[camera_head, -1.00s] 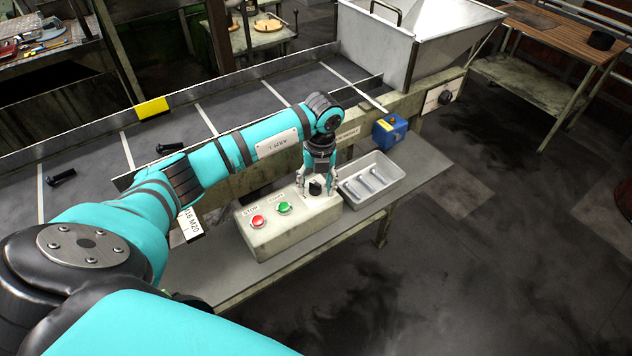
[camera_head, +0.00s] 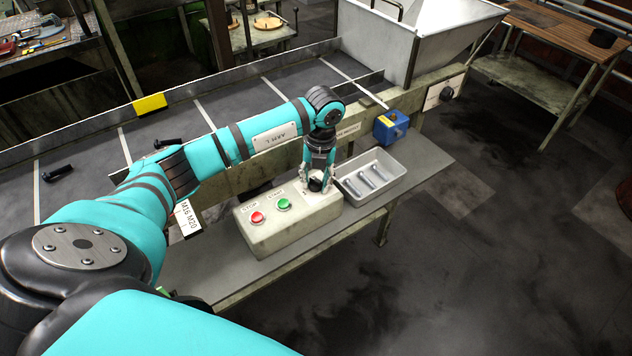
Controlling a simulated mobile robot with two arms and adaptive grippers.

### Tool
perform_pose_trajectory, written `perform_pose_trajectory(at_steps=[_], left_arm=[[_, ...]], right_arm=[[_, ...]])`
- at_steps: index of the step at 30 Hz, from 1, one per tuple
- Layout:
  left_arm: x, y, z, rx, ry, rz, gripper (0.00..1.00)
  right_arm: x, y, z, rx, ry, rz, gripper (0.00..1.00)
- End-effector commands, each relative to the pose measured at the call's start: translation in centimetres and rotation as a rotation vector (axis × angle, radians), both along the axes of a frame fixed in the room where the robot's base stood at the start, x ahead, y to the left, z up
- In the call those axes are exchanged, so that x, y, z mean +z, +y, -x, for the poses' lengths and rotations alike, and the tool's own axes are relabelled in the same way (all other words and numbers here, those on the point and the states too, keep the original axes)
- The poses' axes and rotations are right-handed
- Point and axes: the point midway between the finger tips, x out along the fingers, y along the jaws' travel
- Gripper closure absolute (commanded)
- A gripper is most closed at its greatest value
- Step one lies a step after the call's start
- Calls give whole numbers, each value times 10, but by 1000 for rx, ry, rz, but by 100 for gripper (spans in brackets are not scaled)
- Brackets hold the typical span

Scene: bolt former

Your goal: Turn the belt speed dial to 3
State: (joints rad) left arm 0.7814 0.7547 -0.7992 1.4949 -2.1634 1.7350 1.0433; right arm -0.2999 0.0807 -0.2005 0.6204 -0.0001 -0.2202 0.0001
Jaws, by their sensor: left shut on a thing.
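The black dial (camera_head: 315,185) stands on the right part of the top of a pale control box (camera_head: 285,238), which also carries a red button (camera_head: 257,217) and a green button (camera_head: 284,204). My left gripper (camera_head: 317,187) points down over the dial, its fingers on either side, shut on it. The dial is partly hidden by the fingers, and I cannot read its setting or any scale. My right gripper does not show.
A grey tray with metal pins (camera_head: 392,188) sits right of the box. A blue box (camera_head: 390,127) is behind the tray. The conveyor belt (camera_head: 90,185) with dark bolts (camera_head: 57,173) lies behind. A metal hopper (camera_head: 425,40) stands at the back right.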

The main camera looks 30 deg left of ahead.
Motion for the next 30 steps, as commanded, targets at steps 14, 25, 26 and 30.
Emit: perform_pose_trajectory(at_steps=[14, 25, 26, 30], left_arm=[[-3, 0, 0, -439, -5, -2, 100], [-1, 0, 0, -730, -6, -2, 100], [-1, 0, 0, -746, -6, -1, 100], [-1, 0, 0, -812, -5, -1, 100]], right_arm=[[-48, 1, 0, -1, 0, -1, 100], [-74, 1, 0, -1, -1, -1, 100], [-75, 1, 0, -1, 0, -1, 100], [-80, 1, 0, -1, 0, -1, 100]])
